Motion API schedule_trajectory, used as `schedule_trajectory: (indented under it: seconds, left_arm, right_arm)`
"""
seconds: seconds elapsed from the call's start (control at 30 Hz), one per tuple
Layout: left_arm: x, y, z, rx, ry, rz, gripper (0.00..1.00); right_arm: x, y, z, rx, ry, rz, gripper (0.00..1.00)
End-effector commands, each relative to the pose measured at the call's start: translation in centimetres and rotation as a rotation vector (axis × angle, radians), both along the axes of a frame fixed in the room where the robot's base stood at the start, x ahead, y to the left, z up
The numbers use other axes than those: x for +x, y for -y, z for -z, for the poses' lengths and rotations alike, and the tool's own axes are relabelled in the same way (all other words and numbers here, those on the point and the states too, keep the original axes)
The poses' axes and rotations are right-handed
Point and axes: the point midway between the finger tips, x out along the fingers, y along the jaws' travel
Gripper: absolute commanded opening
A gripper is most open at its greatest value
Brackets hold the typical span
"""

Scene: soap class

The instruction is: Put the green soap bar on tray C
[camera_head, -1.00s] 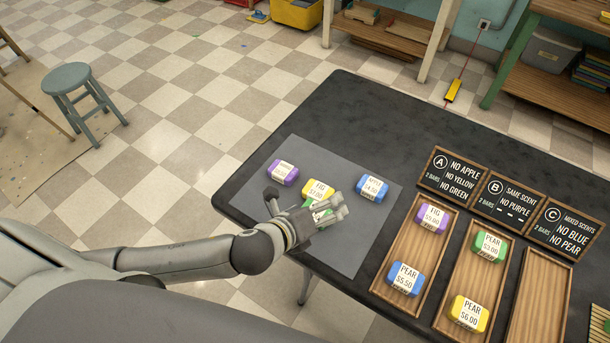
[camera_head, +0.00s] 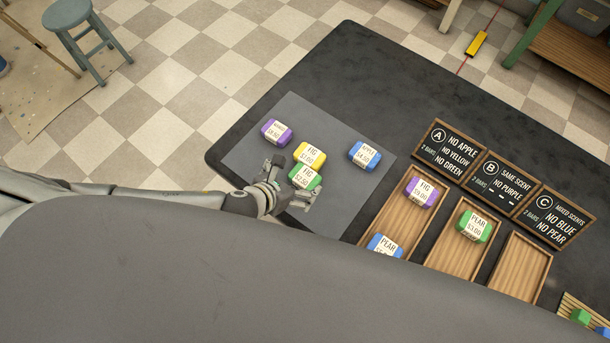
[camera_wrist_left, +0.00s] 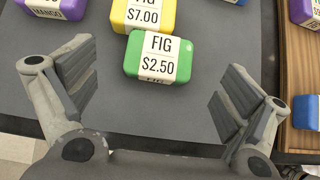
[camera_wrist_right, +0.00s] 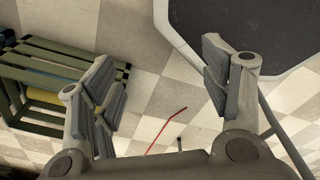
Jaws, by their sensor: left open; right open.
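The green soap bar (camera_head: 305,177), labelled FIG $2.50, lies on the grey mat (camera_head: 335,210). In the left wrist view the green bar (camera_wrist_left: 160,57) sits ahead of and between the spread fingers, touching neither. My left gripper (camera_head: 292,180) is open and empty at the bar's near side; it also shows in the left wrist view (camera_wrist_left: 160,85). Tray C (camera_head: 520,267) is bare where visible; my own body hides its near end. Its sign (camera_head: 553,218) reads mixed scents, no blue, no pear. My right gripper (camera_wrist_right: 155,90) is open and empty over the floor beside the table.
A yellow FIG bar (camera_head: 309,155) is right behind the green one. Purple (camera_head: 276,131) and blue (camera_head: 364,155) bars lie further apart. Tray A (camera_head: 410,217) holds purple and blue bars; tray B (camera_head: 455,254) shows a green PEAR bar (camera_head: 474,225).

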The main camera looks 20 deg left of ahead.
Motion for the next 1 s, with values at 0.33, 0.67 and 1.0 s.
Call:
schedule_trajectory:
  seconds: [0.33,0.67,1.0]
  left_arm:
    - [2.2,0.9,3.0,-0.002,0.0,-0.001,0.96]
    - [3.0,1.2,4.0,-0.002,-0.001,-0.001,0.96]
    - [3.0,1.2,4.0,-0.002,-0.002,-0.001,0.66]
  right_arm:
    - [1.4,0.1,-0.7,0.001,0.022,0.0,0.7]
    - [1.3,0.6,-0.7,-0.006,0.02,0.002,0.7]
    - [0.9,0.6,-0.7,-0.006,0.014,0.002,0.7]
